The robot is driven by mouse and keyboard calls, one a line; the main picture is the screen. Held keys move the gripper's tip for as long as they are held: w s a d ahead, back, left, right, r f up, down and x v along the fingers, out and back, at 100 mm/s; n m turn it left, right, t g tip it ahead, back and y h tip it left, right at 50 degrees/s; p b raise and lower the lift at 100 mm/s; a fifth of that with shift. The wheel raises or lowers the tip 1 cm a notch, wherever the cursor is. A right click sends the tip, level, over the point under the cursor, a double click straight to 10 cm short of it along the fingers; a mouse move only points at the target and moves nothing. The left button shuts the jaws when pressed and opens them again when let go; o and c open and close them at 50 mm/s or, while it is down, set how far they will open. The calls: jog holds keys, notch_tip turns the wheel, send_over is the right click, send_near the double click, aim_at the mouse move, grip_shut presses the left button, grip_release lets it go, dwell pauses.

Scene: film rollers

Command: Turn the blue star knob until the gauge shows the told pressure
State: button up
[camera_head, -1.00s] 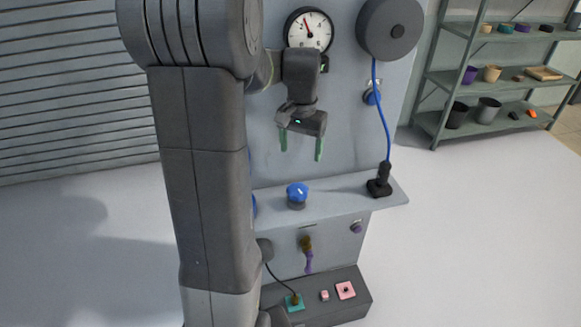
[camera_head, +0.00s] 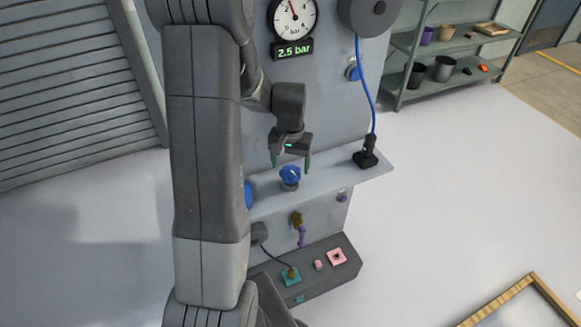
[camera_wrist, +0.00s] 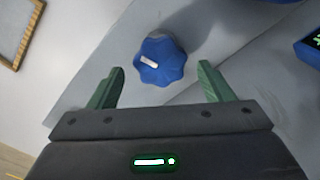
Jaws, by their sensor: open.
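The blue star knob (camera_head: 290,175) stands on a grey base on the panel's shelf. In the wrist view the knob (camera_wrist: 160,62) has a white mark on its top and lies just beyond the fingertips, centred between them. My gripper (camera_head: 291,161) is open and empty above the knob, with green fingers on either side; I cannot tell whether they touch it. The round gauge (camera_head: 293,17) is on the panel above, with a red needle near the top of its dial. A display (camera_head: 293,50) below it reads 2.5 bar.
A black plug-like tool (camera_head: 367,154) on a blue cord stands at the shelf's right, below a grey reel (camera_head: 376,12). A blue knob (camera_head: 353,73) is on the panel. A control box (camera_head: 337,270) lies below. Shelving (camera_head: 460,52) stands at the right.

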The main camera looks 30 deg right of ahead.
jog(key=shift+f, duration=1.3)
jog(key=shift+c, duration=0.2)
jog(key=c, duration=0.9)
jog(key=shift+m+b, duration=0.35)
jog(key=shift+m, duration=0.25)
jog(key=shift+c, duration=0.2)
jog(key=shift+m+b, duration=0.3)
jog(key=shift+m, duration=0.6)
jog(key=o, duration=1)
jog(key=shift+r, duration=0.1)
